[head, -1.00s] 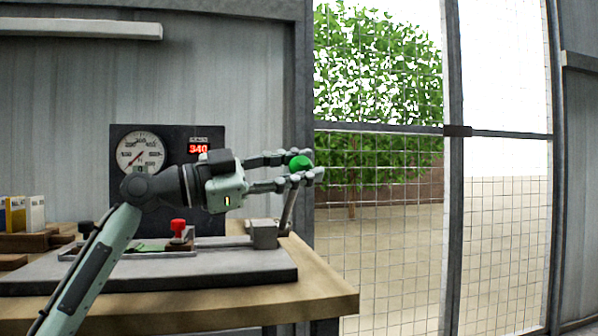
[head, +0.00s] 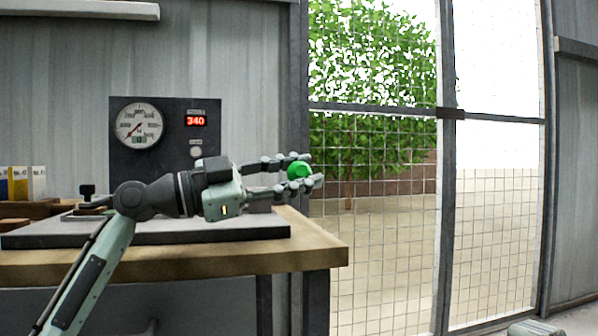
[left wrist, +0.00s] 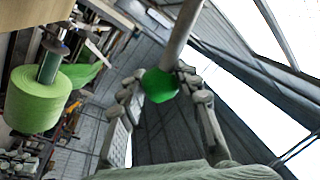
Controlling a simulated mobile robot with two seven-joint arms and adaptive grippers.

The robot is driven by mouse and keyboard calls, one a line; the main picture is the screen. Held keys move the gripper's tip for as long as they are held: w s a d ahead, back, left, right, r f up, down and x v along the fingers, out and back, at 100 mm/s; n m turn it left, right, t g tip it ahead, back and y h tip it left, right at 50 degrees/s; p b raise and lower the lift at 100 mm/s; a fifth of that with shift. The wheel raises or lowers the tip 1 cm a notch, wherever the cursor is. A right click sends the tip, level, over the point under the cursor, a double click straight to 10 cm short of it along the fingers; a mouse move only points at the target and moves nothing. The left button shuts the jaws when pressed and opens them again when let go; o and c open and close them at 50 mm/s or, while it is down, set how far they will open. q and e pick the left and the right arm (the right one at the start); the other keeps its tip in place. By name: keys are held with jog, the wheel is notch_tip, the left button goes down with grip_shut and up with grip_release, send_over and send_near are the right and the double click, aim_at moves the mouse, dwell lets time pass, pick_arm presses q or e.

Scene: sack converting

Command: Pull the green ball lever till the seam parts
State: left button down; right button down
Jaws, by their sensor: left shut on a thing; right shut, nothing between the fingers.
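My left gripper (head: 298,171) is shut on the green ball (head: 298,170) of the lever, beyond the right end of the bench. In the left wrist view, the green ball (left wrist: 160,86) sits between both fingers, with the grey lever rod (left wrist: 183,35) running up from it. In the head view the rod is mostly hidden by the gripper. The dark panel's gauge (head: 139,125) has a red needle, and its red display (head: 196,121) reads 340. The seam cannot be made out.
The wooden bench (head: 300,250) carries a grey plate (head: 200,232). Small boxes (head: 22,183) stand at the left. A mesh fence (head: 385,250) stands beyond the bench. A green roll (left wrist: 35,100) with loose green material shows in the left wrist view.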

pick_arm(q)
jog(key=shift+f, duration=0.1)
jog(key=c, duration=1.1)
grip_release()
jog(key=shift+o, duration=0.2)
jog(key=shift+a, duration=0.1)
jog(key=v, duration=1.2)
